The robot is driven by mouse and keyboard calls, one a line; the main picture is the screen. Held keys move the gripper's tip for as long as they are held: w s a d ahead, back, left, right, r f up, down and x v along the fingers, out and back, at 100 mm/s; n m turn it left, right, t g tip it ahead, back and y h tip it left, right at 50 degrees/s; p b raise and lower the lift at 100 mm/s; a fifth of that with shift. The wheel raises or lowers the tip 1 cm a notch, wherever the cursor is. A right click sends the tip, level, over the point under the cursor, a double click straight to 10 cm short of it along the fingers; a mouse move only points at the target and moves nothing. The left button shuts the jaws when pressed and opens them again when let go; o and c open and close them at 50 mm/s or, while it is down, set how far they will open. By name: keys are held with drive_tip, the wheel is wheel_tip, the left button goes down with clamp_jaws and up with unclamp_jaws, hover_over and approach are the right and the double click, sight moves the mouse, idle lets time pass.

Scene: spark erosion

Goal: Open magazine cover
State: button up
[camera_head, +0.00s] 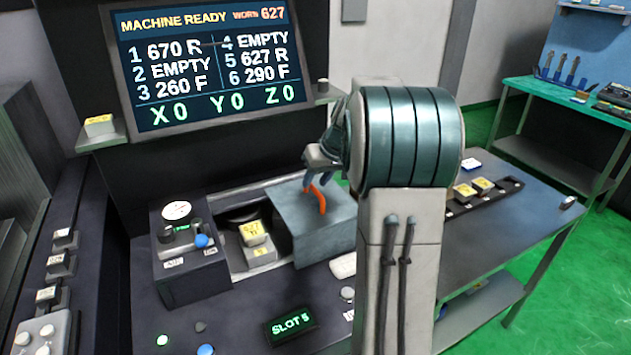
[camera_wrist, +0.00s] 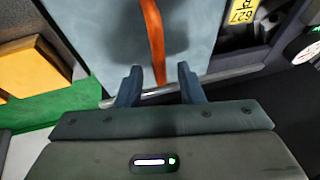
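The magazine cover (camera_head: 312,236) is a grey-blue metal lid with an orange strap handle (camera_head: 318,198), beside an uncovered opening in the machine console. In the opening sits a block with a yellow label reading 627 (camera_head: 253,231). My gripper (camera_head: 316,181) is at the handle's upper end, and my arm hides part of the area to the right. In the wrist view my gripper (camera_wrist: 159,72) is open, with the orange handle (camera_wrist: 153,40) between its two fingers and visible gaps on both sides. The cover (camera_wrist: 105,30) fills the area beyond the fingertips.
A screen (camera_head: 207,65) reading MACHINE READY stands behind. A box with a gauge (camera_head: 177,212) and a blue knob is left of the opening. A SLOT 5 display (camera_head: 290,324) lies in front. A bench (camera_head: 520,225) with a dark tray of yellow-labelled blocks is at right.

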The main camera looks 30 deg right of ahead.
drive_tip(key=v, duration=1.3)
drive_tip(key=shift+b, duration=0.35)
drive_tip(key=shift+s+f, duration=0.1)
drive_tip(key=s+a+f+g+h, duration=0.1)
drive_tip(key=s+a+f, duration=0.1)
drive_tip(key=s+a, duration=0.4)
drive_tip(key=s+a+f, duration=0.3)
drive_tip(key=s+a, duration=0.1)
drive_tip(key=a, duration=0.3)
drive_tip(key=s+a+f, duration=0.3)
drive_tip(key=s+f, duration=0.1)
drive_tip(key=s, duration=0.2)
drive_tip(key=s+a+f+h, duration=0.1)
drive_tip(key=s+a+f, duration=0.3)
drive_tip(key=s, duration=0.3)
